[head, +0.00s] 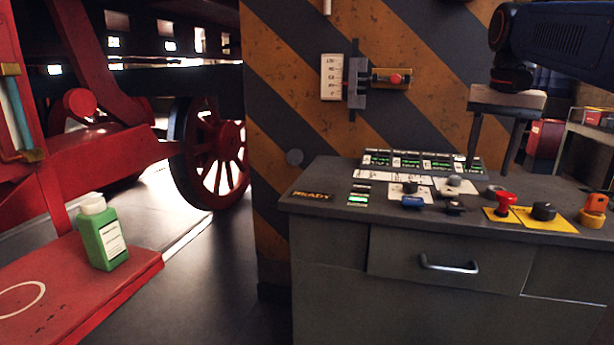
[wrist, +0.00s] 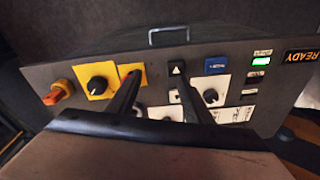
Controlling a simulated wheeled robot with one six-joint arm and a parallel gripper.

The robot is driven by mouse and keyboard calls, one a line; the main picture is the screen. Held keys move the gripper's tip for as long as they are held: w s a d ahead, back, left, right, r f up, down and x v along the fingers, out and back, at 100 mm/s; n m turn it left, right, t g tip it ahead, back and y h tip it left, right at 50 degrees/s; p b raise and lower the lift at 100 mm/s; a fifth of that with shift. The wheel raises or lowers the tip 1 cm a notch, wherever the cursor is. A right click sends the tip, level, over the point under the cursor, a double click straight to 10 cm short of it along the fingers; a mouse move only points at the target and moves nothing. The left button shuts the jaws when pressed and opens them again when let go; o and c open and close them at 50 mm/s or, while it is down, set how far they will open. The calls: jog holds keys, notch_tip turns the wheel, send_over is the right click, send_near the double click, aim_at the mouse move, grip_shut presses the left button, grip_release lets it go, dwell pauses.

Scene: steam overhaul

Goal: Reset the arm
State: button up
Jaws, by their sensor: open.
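My gripper (head: 490,165) hangs fingers-down over the back right part of the grey control console (head: 330,190) in the head view. Its two fingers are spread apart with nothing between them. In the wrist view my gripper (wrist: 156,75) is open above the console panel, which appears upside down. The left finger there covers most of one yellow plate (wrist: 130,70). The right finger overlaps a small dark switch with a white arrow (wrist: 177,69). Whether the fingertips touch the panel is not clear; they look apart from it.
The console carries a red mushroom button (head: 505,200), a black knob (head: 543,211), an orange rotary switch (head: 593,210) and a blue switch (head: 412,202). A striped pillar (head: 300,60) stands behind. A green bottle (head: 103,235) stands on a red platform at left. Open floor lies between.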

jog(key=s+a+f+n+t, duration=0.1)
jog(key=s+a+f+n, duration=0.2)
jog(key=s+f, duration=0.8)
jog(key=s+a+f+n+t, duration=0.2)
jog(key=s+a+f, duration=0.4)
jog(key=s+f, duration=0.5)
notch_tip(320, 180, down, 8)
jog(key=shift+s+a+r+n, duration=0.2)
jog(key=shift+s+n, duration=0.15)
jog(key=shift+n, duration=0.25)
